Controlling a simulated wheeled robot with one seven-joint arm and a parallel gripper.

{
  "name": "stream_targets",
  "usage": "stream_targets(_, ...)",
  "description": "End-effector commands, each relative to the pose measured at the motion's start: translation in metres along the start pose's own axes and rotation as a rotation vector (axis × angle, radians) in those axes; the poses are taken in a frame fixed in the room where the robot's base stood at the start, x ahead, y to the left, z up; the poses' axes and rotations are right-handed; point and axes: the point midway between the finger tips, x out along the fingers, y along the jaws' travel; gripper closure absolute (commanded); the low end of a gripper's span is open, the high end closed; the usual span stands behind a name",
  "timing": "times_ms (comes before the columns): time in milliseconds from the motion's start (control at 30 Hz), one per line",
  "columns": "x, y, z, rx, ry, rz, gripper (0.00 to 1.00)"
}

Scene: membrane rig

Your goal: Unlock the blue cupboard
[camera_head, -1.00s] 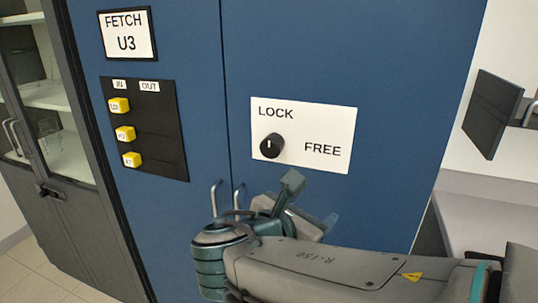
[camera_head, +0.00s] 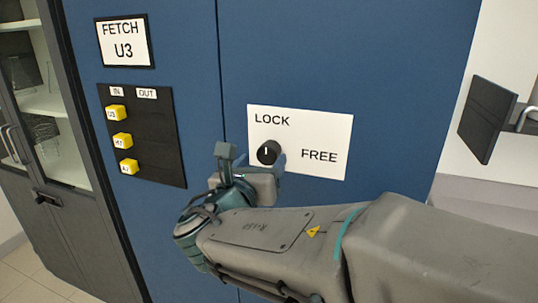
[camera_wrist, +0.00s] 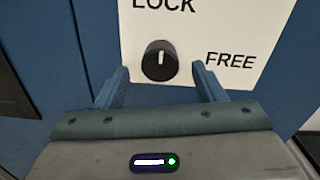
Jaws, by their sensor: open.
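The blue cupboard (camera_head: 340,55) fills the middle of the head view. On its right door is a white plate (camera_head: 315,125) reading LOCK at the top left and FREE at the right. The black round knob (camera_head: 268,153) on the plate has its white mark pointing up, toward LOCK. The knob and its upright mark also show in the wrist view (camera_wrist: 160,62). My gripper (camera_head: 250,158) is open and empty. In the wrist view, its two blue fingers (camera_wrist: 162,82) stand apart, left and right of the knob and just below it. I cannot tell whether they touch it.
A black panel (camera_head: 155,150) with several yellow tags under IN and OUT is on the left door, below a FETCH U3 sign (camera_head: 124,42). A grey glass-fronted cabinet (camera_head: 72,215) stands at the left. A dark panel (camera_head: 487,118) juts out at the right.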

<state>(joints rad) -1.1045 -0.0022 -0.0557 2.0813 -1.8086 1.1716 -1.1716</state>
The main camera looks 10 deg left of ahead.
Motion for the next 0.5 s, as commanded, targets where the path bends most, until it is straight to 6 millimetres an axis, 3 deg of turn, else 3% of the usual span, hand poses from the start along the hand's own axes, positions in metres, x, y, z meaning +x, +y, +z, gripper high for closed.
stream_targets(200,0.023,0.0,0.0,0.001,0.001,0.0,0.37)
stream_targets(500,0.028,0.0,0.0,0.001,0.0,0.0,0.37)
